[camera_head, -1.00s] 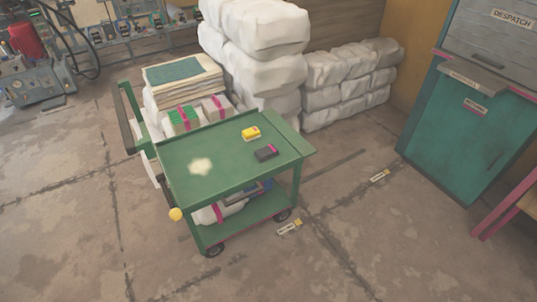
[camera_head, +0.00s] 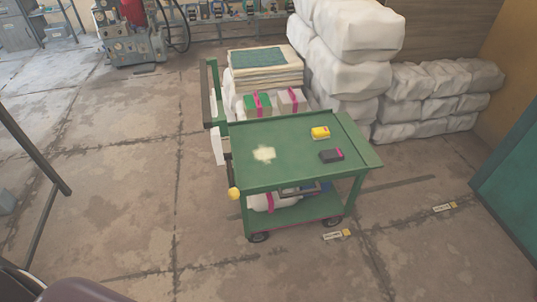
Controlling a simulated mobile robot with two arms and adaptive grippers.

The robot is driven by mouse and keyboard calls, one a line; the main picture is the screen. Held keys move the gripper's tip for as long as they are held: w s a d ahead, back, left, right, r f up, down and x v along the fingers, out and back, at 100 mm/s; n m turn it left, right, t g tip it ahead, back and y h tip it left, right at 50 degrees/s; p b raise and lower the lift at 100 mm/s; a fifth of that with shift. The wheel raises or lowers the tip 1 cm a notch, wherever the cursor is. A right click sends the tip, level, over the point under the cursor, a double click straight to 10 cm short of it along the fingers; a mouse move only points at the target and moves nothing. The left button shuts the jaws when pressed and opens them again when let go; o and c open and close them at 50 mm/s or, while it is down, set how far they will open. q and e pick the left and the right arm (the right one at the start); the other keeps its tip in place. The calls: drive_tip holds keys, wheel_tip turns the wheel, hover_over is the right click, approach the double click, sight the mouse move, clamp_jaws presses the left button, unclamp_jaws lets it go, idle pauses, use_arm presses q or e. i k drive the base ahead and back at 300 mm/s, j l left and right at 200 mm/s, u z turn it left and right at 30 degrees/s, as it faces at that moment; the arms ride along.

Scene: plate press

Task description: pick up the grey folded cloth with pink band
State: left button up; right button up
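A light grey bundle with a pink band (camera_head: 292,101) sits behind the cart's top, beside a green bundle with a pink band (camera_head: 257,105). I cannot tell from this distance which of the grey ones is the folded cloth. Neither of my grippers shows in the head view.
A yellow piece (camera_head: 320,132) and a pale patch (camera_head: 264,154) are on the cart's top. White sacks (camera_head: 355,75) are piled behind it. A teal cabinet (camera_head: 510,180) stands at right. The floor in front and left is largely clear.

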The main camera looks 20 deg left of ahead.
sight(333, 156)
drive_tip(key=i+l, duration=0.25)
drive_tip(key=i+l+z, duration=0.1)
drive_tip(key=i, duration=0.4)
drive_tip(key=i+l, duration=0.3)
drive_tip(key=i+z, duration=0.05)
